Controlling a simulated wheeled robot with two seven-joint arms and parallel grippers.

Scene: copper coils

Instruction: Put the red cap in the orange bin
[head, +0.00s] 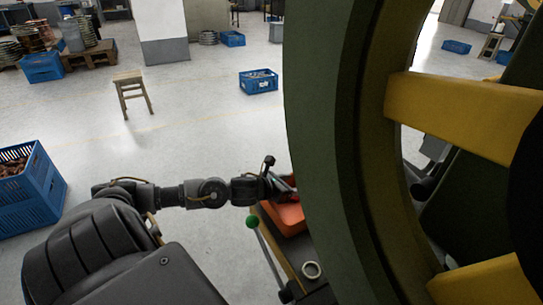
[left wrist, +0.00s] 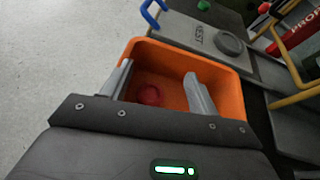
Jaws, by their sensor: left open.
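The orange bin (head: 288,219) stands on a dark bench beside the big wheel in the head view, partly hidden by the wheel. It also shows in the left wrist view (left wrist: 226,83). The red cap (left wrist: 149,95), a small round red thing, shows inside the bin, apparently at its bottom. I do not make it out in the head view. My left gripper (left wrist: 158,69) is open over the bin, its two grey fingers apart with the cap seen between them. In the head view this gripper (head: 283,186) is at the bin's far side. My right gripper is not in view.
A large green wheel (head: 325,150) with yellow spokes (head: 470,110) blocks the right. A green knob (head: 252,222) and a pale ring (head: 311,270) are near the bin. A blue crate (head: 30,195) stands left, a stool (head: 130,92) farther back. Open floor lies between.

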